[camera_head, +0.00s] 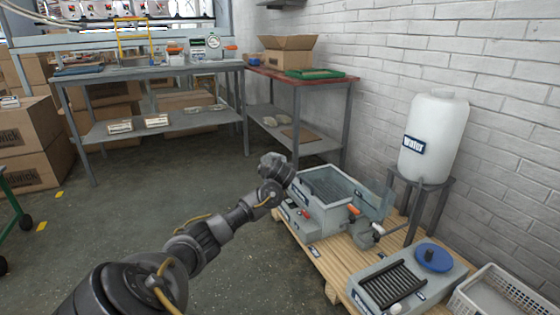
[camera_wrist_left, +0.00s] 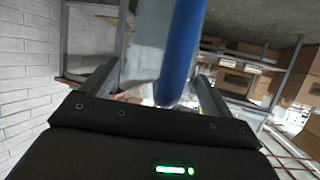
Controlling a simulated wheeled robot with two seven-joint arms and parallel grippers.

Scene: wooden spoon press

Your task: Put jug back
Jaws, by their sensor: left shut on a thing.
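My left gripper (camera_wrist_left: 158,82) has its two fingers on either side of a blue, rod-like handle (camera_wrist_left: 182,45) in the left wrist view, shut on it. I take this handle to be the jug's. A pale grey surface (camera_wrist_left: 148,45) shows beside the handle; I cannot tell whether it is the jug's body. The fingers and the jug cannot be made out there. My right gripper is in no view.
The machine stands on a wooden pallet (camera_head: 315,268) with a grey box (camera_head: 365,289) that has a black rack and a round blue piece (camera_head: 433,257). A white water tank (camera_head: 436,140) is on a stand by the brick wall. A white crate (camera_head: 505,292) is at right.

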